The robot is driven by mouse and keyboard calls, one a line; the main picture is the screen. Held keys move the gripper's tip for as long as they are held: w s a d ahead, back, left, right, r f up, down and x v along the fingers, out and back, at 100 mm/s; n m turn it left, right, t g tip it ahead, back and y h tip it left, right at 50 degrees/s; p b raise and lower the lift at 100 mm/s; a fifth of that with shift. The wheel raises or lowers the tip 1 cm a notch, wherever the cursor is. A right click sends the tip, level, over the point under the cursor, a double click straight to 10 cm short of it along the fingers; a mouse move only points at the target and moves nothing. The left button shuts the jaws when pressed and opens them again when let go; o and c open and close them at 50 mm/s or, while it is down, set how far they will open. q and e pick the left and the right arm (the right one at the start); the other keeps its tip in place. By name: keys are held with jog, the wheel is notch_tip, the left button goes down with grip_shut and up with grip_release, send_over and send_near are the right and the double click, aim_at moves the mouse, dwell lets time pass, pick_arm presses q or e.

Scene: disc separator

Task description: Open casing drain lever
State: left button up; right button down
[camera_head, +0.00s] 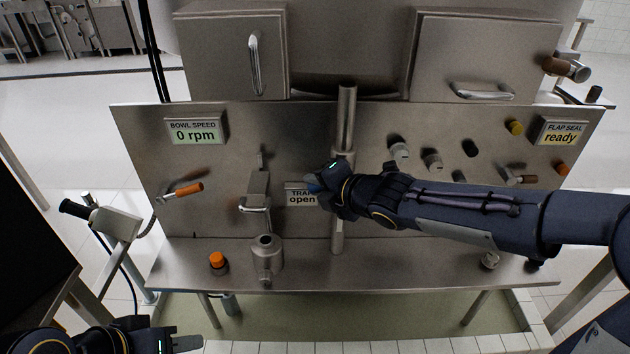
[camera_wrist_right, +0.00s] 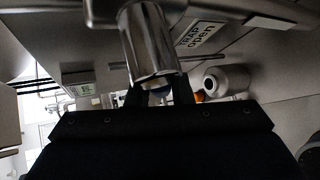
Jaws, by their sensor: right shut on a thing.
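No label marks a casing drain lever, so I cannot tell which lever it is. My right gripper (camera_head: 322,186) is at the panel's middle, by the vertical pipe (camera_head: 346,125). In the right wrist view a shiny metal cylinder (camera_wrist_right: 148,45) runs down between the fingers (camera_wrist_right: 160,95), and the gripper is shut on it. The fingers partly hide its end. My left gripper (camera_head: 185,344) is low at the bottom left, away from the panel; its jaw opening is unclear.
The steel panel (camera_head: 240,130) carries a bowl speed display (camera_head: 196,131), a flap seal display (camera_head: 562,133) and several knobs. A trap sign (camera_head: 300,196) reading open is partly covered by my gripper. An orange knob (camera_head: 217,260) and a metal canister (camera_head: 267,254) stand on the ledge.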

jog(key=n+h, duration=0.1)
jog(key=d+f+h, duration=0.1)
jog(key=shift+f+n+g+h+p, duration=0.25)
jog(key=shift+n+g+h+p, duration=0.05)
jog(key=shift+n+g+h, duration=0.1)
jog(key=shift+d+f+n+h+p, duration=0.35)
jog(key=shift+d+n+h+p, duration=0.35)
jog(key=shift+h, duration=0.45)
jog(key=shift+d+f+n+h+p, duration=0.3)
jog(key=shift+d+n+h+p, duration=0.25)
jog(key=shift+d+h, duration=0.5)
jog(key=shift+d+f+n+h+p, duration=0.35)
jog(key=shift+d+n+h+p, duration=0.25)
jog(key=shift+h, duration=0.7)
jog(key=c, duration=1.3)
grip_release()
jog(key=shift+r, duration=0.1)
